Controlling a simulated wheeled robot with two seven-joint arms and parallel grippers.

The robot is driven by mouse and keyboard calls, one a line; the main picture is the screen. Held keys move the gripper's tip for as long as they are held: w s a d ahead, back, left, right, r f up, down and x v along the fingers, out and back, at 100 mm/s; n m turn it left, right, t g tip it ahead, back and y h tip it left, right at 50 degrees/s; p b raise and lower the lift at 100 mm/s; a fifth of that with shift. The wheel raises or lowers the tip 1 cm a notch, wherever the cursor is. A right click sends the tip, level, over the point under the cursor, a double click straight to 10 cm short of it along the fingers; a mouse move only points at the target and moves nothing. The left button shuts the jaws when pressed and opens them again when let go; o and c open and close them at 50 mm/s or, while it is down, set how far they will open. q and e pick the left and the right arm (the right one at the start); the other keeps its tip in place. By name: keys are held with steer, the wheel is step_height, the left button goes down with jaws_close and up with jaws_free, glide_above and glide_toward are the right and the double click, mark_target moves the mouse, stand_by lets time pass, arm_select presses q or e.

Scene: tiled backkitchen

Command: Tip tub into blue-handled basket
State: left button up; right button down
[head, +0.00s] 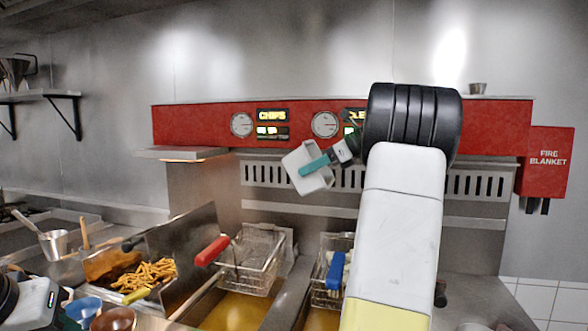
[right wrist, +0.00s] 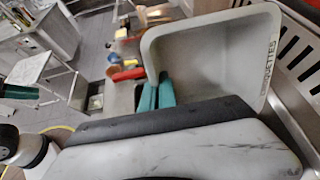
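My right gripper (head: 318,164) is shut on the wall of a white tub (head: 296,159), held tilted above and a little left of the blue-handled basket. In the right wrist view the teal fingers (right wrist: 156,94) grip its near wall; the grey interior of the tub (right wrist: 205,55) looks empty. Lettering on its side is only partly readable. The wire basket (head: 325,296) with the blue handle (head: 335,270) sits at the right fryer vat; my right arm hides much of it, so its contents are unclear. My left gripper (head: 62,318) is at the bottom left corner, its fingers unclear.
A basket with a red handle (head: 212,250) hangs above the oil of the left vat. A steel tray (head: 180,262) of chips stands left of it. Bowls (head: 84,309) are near my left arm. The red control panel (head: 200,125) runs behind the tub.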

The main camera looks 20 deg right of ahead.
steer(key=shift+r, duration=0.1)
steer(key=shift+w+a+r+g+h, duration=0.2)
steer(key=shift+a+r+g+h, duration=0.1)
steer(key=shift+g+h, duration=0.25)
steer(key=shift+w+a+r+g+h, duration=0.2)
steer(key=shift+r+g+h, duration=0.05)
steer(key=shift+g+h, duration=0.25)
steer(key=shift+w+a+r+g+h, duration=0.1)
steer(key=shift+r+g+h, duration=0.1)
steer(key=shift+g+h, duration=0.35)
steer(key=shift+w+a+r+g+h, duration=0.15)
steer(key=shift+g+h, duration=0.25)
steer(key=shift+h, duration=0.2)
steer(key=shift+s+d, duration=0.15)
